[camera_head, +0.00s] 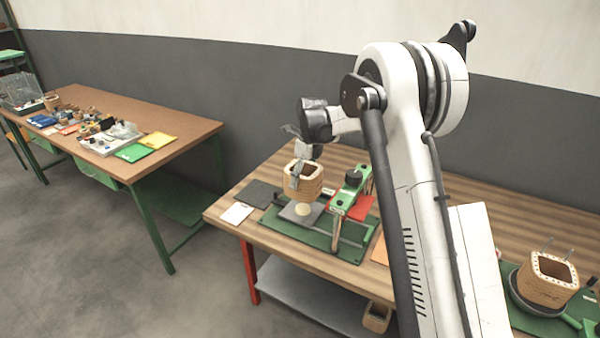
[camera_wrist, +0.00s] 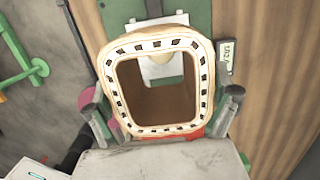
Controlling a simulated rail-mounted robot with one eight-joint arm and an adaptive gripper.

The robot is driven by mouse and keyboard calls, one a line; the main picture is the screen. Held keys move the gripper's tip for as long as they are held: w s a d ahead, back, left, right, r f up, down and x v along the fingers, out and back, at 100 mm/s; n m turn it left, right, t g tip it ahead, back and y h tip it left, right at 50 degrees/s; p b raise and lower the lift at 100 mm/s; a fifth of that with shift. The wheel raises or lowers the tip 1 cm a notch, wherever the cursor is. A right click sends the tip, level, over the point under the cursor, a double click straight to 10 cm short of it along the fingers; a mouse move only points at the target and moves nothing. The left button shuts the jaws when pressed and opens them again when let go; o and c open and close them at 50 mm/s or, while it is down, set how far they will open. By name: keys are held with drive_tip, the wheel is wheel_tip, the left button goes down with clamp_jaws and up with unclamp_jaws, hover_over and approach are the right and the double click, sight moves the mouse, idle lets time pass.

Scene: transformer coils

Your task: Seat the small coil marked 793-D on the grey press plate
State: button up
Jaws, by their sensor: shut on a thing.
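My gripper (camera_head: 300,170) is shut on a small tan wound coil (camera_head: 308,188) and holds it above the grey press plate (camera_head: 290,216). In the wrist view the coil (camera_wrist: 150,46) is a hollow rounded square with dark marks around its pale rim. My gripper's fingers (camera_wrist: 163,103) are at its left and right outer sides. Its marking cannot be read. The coil hides part of the plate.
A green clamp frame (camera_head: 351,190) with a black knob stands just right of the plate, over a red part. A dark mat (camera_head: 258,193) and white card (camera_head: 237,213) lie left. A larger coil (camera_head: 547,280) sits at far right. A cluttered table (camera_head: 180,122) stands at left.

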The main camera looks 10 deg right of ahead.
drive_tip(key=shift+f+b, duration=0.95)
drive_tip(key=shift+f, duration=1.9)
drive_tip(key=shift+f+b, duration=0.25)
drive_tip(key=shift+b, duration=0.5)
drive_tip(key=shift+a+f+b, duration=0.1)
drive_tip(key=shift+f+b, duration=1)
drive_tip(key=o, duration=1.4)
drive_tip(key=shift+c, duration=0.2)
wheel_tip(320, 180, up, 12)
drive_tip(key=d, duration=0.1)
drive_tip(key=shift+s, duration=0.45)
